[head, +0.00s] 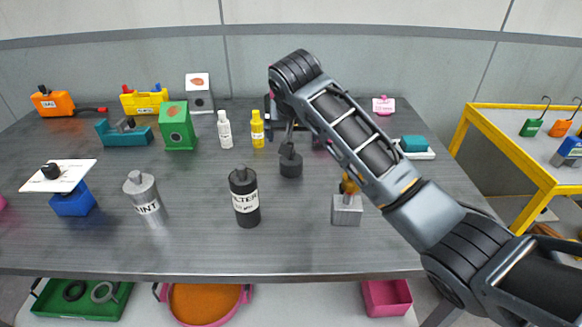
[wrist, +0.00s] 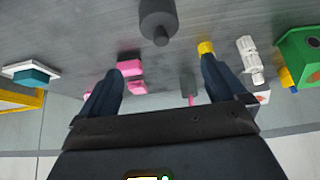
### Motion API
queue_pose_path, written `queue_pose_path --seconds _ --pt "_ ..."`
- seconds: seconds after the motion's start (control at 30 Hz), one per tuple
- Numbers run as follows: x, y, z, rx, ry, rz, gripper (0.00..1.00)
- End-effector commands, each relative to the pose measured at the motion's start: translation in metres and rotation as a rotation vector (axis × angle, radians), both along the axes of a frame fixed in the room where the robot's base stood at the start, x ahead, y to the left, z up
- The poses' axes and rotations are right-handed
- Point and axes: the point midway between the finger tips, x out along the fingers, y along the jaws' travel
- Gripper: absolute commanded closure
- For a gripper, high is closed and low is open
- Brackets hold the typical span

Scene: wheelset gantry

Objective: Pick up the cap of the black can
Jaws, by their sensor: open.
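The black can (head: 246,210) stands upright near the table's front, with a white label reading FILTER. Its dark cap (head: 241,176) sits on top. A dark grey cylinder with a small knob (head: 291,167) stands behind it to the right; a similar knobbed cylinder (wrist: 158,18) shows at the top of the wrist view. My gripper (wrist: 163,64) is open, its two fingers apart, and I see nothing held between them. In the head view my gripper is largely hidden by my arm, above and behind the grey cylinder. I cannot make out the black can in the wrist view.
A silver can (head: 146,200) stands left of the black can. A white bottle (head: 225,132), a yellow bottle (head: 257,132) and a green box (head: 177,130) stand behind. A grey block (head: 346,210) is at right. The tabletop around the black can is clear.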

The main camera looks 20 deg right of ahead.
Motion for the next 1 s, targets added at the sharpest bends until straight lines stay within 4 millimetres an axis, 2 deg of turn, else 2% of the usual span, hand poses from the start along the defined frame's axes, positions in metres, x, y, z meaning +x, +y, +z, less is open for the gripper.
queue_pose_path --seconds 0.03,0.2,0.47,0.77,1.0 --pt "0.000 0.000 -0.012 0.000 0.000 0.000 0.02" --pt "0.000 0.000 -0.033 0.000 0.000 0.000 0.02" --pt "0.002 -0.001 -0.049 0.000 0.001 -0.001 0.02" --pt "0.019 -0.006 -0.069 -0.002 0.001 0.000 0.02" --pt "0.040 -0.010 -0.090 -0.002 0.002 -0.002 0.02"
